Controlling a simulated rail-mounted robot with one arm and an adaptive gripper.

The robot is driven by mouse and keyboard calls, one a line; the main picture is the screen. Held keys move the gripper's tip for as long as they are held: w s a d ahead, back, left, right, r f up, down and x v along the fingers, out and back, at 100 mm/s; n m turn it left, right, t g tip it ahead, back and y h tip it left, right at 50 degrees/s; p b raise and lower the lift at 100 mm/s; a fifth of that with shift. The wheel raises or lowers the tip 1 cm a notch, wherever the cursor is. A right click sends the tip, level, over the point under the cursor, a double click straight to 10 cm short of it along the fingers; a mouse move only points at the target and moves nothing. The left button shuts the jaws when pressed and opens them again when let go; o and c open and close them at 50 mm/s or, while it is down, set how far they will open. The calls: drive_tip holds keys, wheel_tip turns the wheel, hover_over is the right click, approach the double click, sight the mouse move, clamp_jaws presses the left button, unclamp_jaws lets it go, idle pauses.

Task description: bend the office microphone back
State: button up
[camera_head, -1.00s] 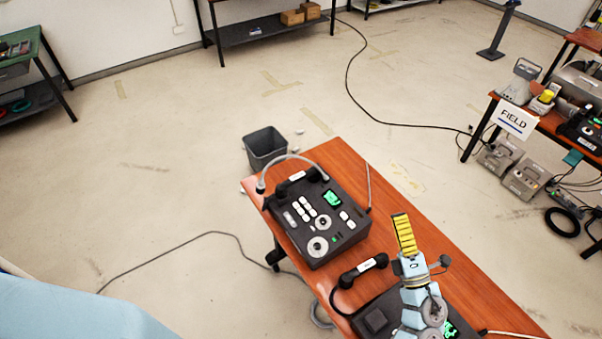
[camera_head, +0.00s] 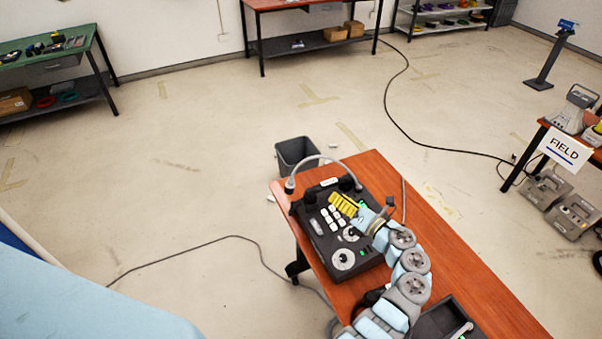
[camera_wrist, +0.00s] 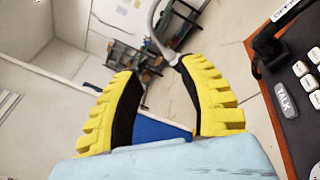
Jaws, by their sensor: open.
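The office microphone is a thin grey gooseneck (camera_head: 318,158) on the far paging phone (camera_head: 343,258). It rises from the phone's back left corner and arches over to the right. My gripper (camera_head: 335,199) has yellow ribbed fingers and is above that phone's buttons, on the near side of the arch. In the wrist view my gripper (camera_wrist: 160,68) is open and empty. The gooseneck (camera_wrist: 153,28) shows there just beyond the fingertips, its lower end in line with the gap. I cannot tell whether a finger touches it. My gripper hides part of the phone's top.
Both phones stand on an orange-brown table (camera_head: 450,250). The nearer phone (camera_head: 440,318) is partly hidden by my arm. A grey bin (camera_head: 296,156) stands on the floor behind the table. A table with a FIELD sign (camera_head: 564,148) is at the right.

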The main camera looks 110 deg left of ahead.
sight(300, 167)
drive_tip(key=shift+p+x, duration=0.95)
drive_tip(key=shift+x, duration=7.55)
drive_tip(key=shift+d, duration=0.1)
clamp_jaws()
